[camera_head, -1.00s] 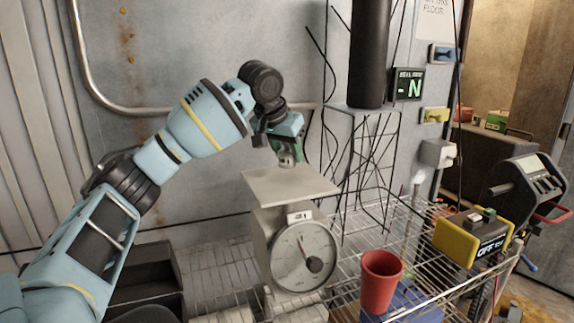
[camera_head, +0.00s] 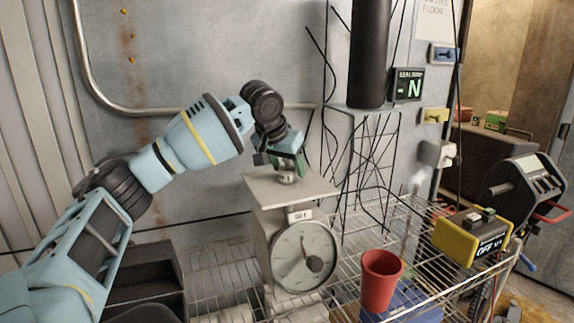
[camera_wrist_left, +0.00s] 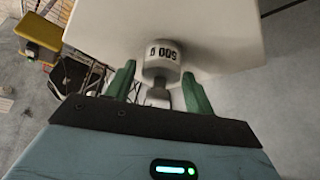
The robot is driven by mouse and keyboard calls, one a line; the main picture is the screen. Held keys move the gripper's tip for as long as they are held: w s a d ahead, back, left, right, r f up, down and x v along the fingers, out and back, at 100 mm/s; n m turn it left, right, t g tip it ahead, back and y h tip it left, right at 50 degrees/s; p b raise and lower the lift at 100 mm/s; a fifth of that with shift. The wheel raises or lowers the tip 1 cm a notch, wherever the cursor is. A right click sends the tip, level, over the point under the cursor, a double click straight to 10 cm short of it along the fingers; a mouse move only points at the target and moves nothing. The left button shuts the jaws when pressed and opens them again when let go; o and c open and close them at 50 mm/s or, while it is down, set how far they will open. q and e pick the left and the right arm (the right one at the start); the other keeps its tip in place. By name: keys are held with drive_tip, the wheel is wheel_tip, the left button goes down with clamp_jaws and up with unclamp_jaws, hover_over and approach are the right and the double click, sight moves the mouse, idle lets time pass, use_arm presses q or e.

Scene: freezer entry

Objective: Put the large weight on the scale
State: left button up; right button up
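The weight (camera_head: 287,178), a small metal cylinder with a printed label, stands on the flat pan (camera_head: 262,190) of the white dial scale (camera_head: 262,232). In the left wrist view the weight (camera_wrist_left: 161,62) shows upside down against the pale pan (camera_wrist_left: 225,35), its narrow knob toward my gripper. My left gripper (camera_head: 286,163) is just above the pan. In the left wrist view its green fingers (camera_wrist_left: 158,88) are spread on both sides of the knob, with gaps between. My right gripper is not in view.
The scale stands on a wire rack (camera_head: 220,262). A red cup (camera_head: 381,280) is on its right, near a yellow box (camera_head: 462,238) reading OFF. A black cylinder (camera_head: 369,55) on a wire stand rises close behind the scale. A dark bin (camera_head: 150,270) is at left.

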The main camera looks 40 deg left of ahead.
use_arm(q)
drive_tip(key=shift+o, duration=0.5)
drive_tip(key=shift+r, duration=0.2)
drive_tip(key=v, duration=1.2)
